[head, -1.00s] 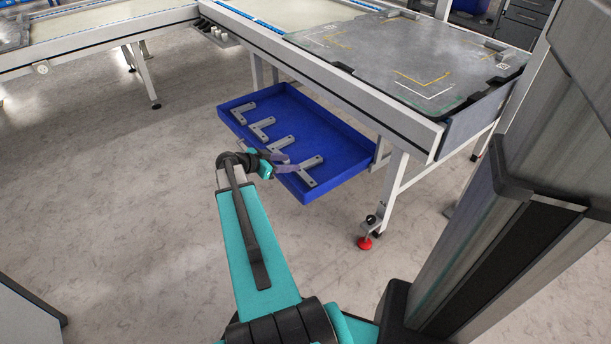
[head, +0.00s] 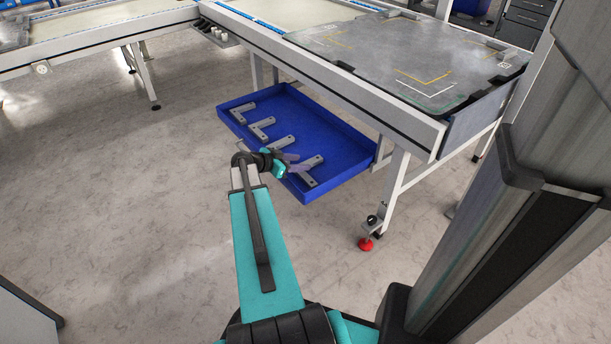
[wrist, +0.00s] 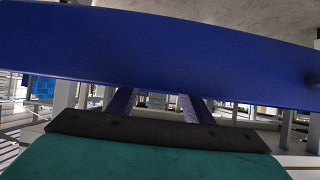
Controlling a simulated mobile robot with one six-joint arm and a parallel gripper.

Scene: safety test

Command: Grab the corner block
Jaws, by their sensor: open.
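Several grey L-shaped corner blocks lie in a row in a blue tray (head: 345,146) under the table. The nearest corner block (head: 313,164) is partly covered by my gripper in the head view. Other corner blocks (head: 262,128) lie farther back along the left side. My gripper (head: 297,163) appears over the tray's near left edge, and I cannot tell its height or whether it touches anything. In the wrist view its two fingers (wrist: 157,106) are apart, with no block visible between them. The tray's blue surface (wrist: 150,50) spans the wrist view, hiding the blocks.
The table (head: 400,135) stands above the tray, with a grey plate (head: 400,55) on top. A table leg with a red foot (head: 366,243) stands right of the tray. The floor (head: 120,220) left of the tray is clear.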

